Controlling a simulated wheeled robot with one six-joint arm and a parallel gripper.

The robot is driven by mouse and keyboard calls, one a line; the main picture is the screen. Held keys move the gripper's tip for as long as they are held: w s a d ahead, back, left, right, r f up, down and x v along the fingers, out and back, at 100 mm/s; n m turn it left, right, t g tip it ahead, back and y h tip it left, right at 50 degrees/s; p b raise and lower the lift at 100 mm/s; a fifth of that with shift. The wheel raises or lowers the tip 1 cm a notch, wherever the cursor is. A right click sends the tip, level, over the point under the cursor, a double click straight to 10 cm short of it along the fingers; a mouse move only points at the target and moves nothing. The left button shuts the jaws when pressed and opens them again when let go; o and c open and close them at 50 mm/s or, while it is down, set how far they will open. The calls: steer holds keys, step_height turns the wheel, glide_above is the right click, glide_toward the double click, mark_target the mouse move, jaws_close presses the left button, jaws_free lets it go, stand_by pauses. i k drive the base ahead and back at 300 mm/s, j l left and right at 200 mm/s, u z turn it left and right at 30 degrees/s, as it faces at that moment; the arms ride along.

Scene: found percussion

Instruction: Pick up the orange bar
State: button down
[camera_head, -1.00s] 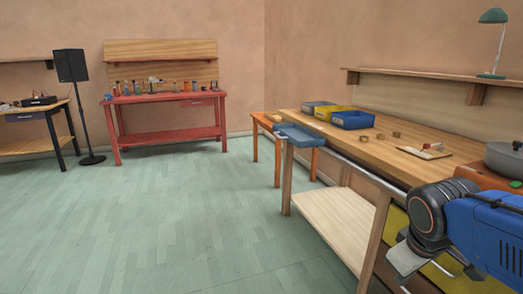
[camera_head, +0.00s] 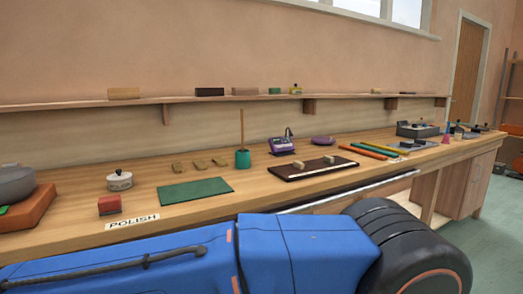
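The orange bar (camera_head: 368,152) lies flat on the wooden workbench (camera_head: 285,196), right of the middle. My gripper is not in view.
A dark board (camera_head: 312,168) with small blocks lies left of the bars. Farther left are a green mat (camera_head: 196,190), a green cup (camera_head: 243,158) with an upright stick and a purple device (camera_head: 281,145). A metal rail (camera_head: 350,190) runs along the bench's front edge. A shelf (camera_head: 220,99) hangs above.

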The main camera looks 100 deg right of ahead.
mark_target(372, 155)
steer(key=z, duration=4)
steer(key=i+l, duration=0.15)
steer(key=i+z, duration=0.05)
